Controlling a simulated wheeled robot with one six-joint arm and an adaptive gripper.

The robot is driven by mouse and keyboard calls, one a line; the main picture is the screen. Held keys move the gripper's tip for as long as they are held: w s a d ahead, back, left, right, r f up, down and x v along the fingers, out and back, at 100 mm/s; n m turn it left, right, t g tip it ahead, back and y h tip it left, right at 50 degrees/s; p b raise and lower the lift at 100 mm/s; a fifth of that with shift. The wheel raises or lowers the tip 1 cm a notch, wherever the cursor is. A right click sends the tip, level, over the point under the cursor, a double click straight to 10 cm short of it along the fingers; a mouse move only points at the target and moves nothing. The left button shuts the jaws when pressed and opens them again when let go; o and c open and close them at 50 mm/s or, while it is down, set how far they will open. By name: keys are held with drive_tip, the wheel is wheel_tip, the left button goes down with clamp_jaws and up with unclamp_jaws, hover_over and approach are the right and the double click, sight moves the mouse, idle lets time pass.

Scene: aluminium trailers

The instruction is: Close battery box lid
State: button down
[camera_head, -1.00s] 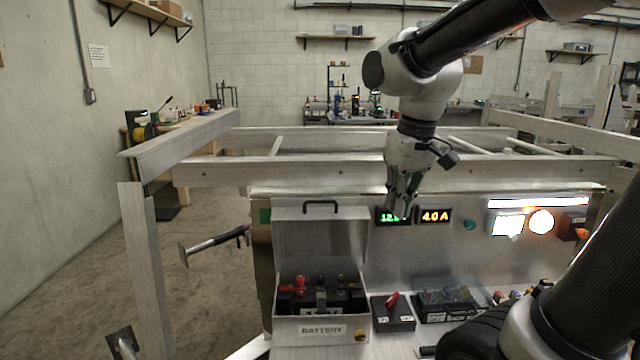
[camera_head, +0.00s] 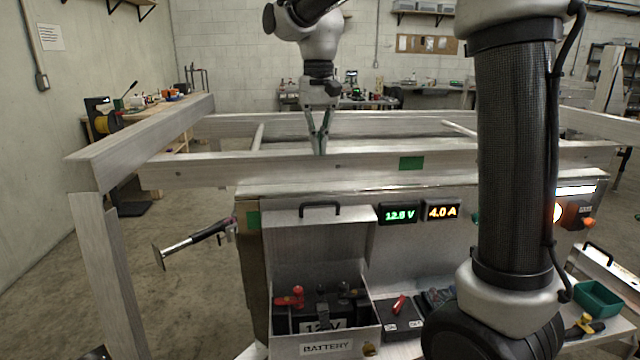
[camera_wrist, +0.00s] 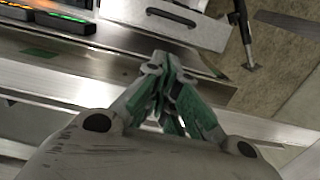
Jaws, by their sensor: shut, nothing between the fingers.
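The battery box (camera_head: 326,348) stands on the workbench with a "BATTERY" label on its front. Its grey lid (camera_head: 318,244) stands upright at the back, open, with a black handle (camera_head: 319,207) on its top edge. A black battery (camera_head: 322,312) with red and dark terminals sits inside. My gripper (camera_head: 319,150) is shut and empty, pointing down above and behind the lid, near the aluminium rail. In the wrist view my gripper (camera_wrist: 165,98) shows green-padded fingers together, and the lid (camera_wrist: 165,22) with its handle (camera_wrist: 171,17) lies beyond them, apart from the fingers.
Aluminium trailer rails (camera_head: 390,165) run across behind the box. A panel with a voltage display (camera_head: 398,214) and a current display (camera_head: 442,210) is right of the lid. A green tray (camera_head: 597,298) lies at right.

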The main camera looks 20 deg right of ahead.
approach(321, 209)
drive_tip(key=w+f, duration=0.1)
drive_tip(key=w, duration=0.1)
drive_tip(key=shift+s+a+f, duration=0.1)
drive_tip(key=shift+s+f, duration=0.85)
drive_tip(key=shift+f, duration=0.2)
drive_tip(key=shift+s+f, duration=0.25)
drive_tip(key=shift+s, duration=0.05)
